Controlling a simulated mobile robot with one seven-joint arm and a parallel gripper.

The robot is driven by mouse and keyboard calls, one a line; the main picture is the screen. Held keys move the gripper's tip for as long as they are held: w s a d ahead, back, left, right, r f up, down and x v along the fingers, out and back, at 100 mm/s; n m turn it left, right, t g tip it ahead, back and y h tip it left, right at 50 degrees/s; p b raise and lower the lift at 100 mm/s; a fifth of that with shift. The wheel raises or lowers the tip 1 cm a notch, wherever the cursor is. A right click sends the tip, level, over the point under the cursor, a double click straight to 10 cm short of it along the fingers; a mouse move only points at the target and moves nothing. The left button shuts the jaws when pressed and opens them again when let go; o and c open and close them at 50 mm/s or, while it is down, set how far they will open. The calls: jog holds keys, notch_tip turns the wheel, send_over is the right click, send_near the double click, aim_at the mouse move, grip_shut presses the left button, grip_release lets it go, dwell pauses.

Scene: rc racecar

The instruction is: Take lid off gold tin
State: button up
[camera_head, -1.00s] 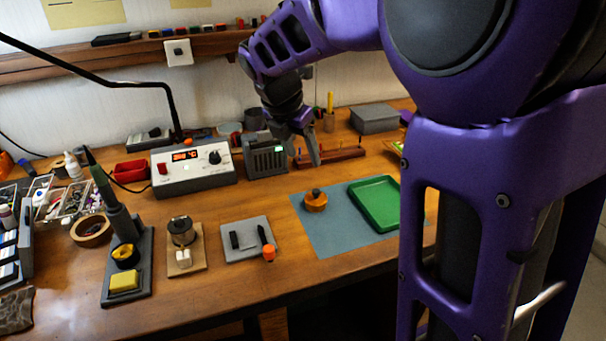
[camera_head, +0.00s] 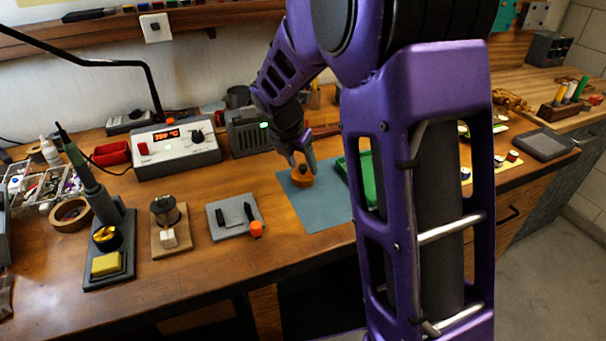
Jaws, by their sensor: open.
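The gold tin (camera_head: 301,180) is a small, round, orange-gold container on the blue-grey mat. Its lid (camera_head: 303,170) has a dark knob on top. My gripper (camera_head: 302,163) points down just above the tin, with its fingers apart near the knob. I cannot tell whether the fingers touch the lid. The fingers partly cover the top of the tin.
A green tray (camera_head: 368,178) lies right of the tin, partly hidden by my arm. A grey pad (camera_head: 233,218) with small dark tools and an orange-capped item is to the left. A soldering station (camera_head: 177,148) stands behind. The mat (camera_head: 318,213) is clear in front.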

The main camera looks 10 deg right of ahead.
jog(key=shift+f, duration=0.1)
grip_shut()
dwell(0.4)
